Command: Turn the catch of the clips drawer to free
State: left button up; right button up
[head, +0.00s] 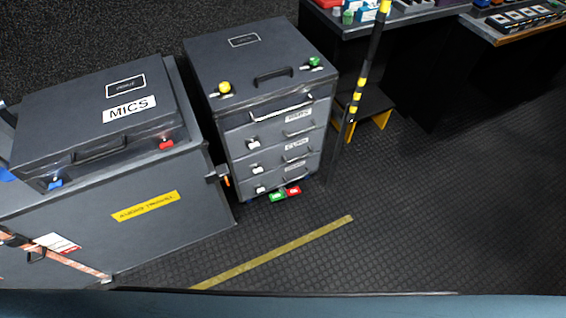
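A dark grey drawer cabinet (265,70) stands left of the middle in the head view. Its front has three stacked drawers, each with a white catch on the left, a bar handle and a white label. The middle label (297,143) seems to read CLIPS, though it is small and blurred. The catch of that clips drawer (257,169) is small and white with a dark part; I cannot tell which way it is turned. The clips drawer (278,162) looks closed. Neither of my grippers is in view.
A large case marked MICS (129,109) stands close on the left, with a dark latch (216,174) jutting towards the cabinet. A black-and-yellow pole (363,75) stands right of it. Green (278,197) and red (293,190) pieces are at its foot. The floor in front is clear.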

aim_at(294, 150)
jog(key=u, duration=0.2)
jog(key=i, duration=0.85)
jog(key=u, duration=0.6)
